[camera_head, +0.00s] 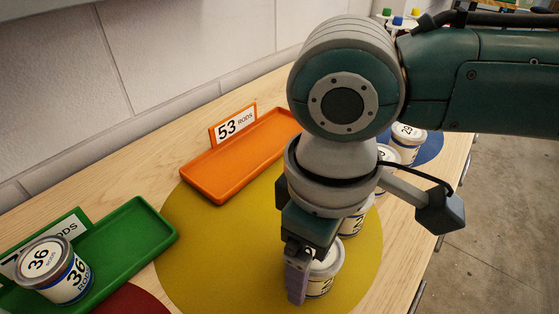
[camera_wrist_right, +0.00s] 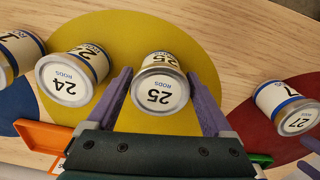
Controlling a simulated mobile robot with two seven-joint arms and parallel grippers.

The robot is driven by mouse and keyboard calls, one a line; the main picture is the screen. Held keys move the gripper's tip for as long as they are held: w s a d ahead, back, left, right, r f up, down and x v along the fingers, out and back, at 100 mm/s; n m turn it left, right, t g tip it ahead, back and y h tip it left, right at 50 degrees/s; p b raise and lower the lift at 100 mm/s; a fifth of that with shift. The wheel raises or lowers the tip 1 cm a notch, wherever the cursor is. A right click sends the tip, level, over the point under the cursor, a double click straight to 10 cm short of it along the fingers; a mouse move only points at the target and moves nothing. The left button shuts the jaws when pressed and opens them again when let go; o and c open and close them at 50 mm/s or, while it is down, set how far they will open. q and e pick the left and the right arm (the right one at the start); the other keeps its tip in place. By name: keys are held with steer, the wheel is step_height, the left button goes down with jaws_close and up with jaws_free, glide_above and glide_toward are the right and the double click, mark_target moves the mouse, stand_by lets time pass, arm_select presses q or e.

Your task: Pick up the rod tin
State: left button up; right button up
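A white rod tin with a blue band and grey rim, numbered 25 in the right wrist view (camera_wrist_right: 160,85), stands on the yellow disc. In the head view the same tin (camera_head: 325,274) is partly hidden behind my right gripper (camera_head: 298,270). In the right wrist view my right gripper (camera_wrist_right: 160,74) is open, with one purple finger on each side of tin 25. Gaps show between the fingers and the tin. I cannot tell how far down its sides the fingers reach.
Tin 24 (camera_wrist_right: 68,80) stands beside tin 25, and tin 27 (camera_wrist_right: 290,108) is on the red disc. An empty orange tray (camera_head: 235,166) carries a 53 RODS card (camera_head: 233,125). A green tray (camera_head: 140,226) holds tin 36 (camera_head: 62,272). More tins (camera_head: 407,134) stand behind my arm.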

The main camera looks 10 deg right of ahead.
steer(key=c, duration=1.2)
steer(key=shift+r, duration=0.1)
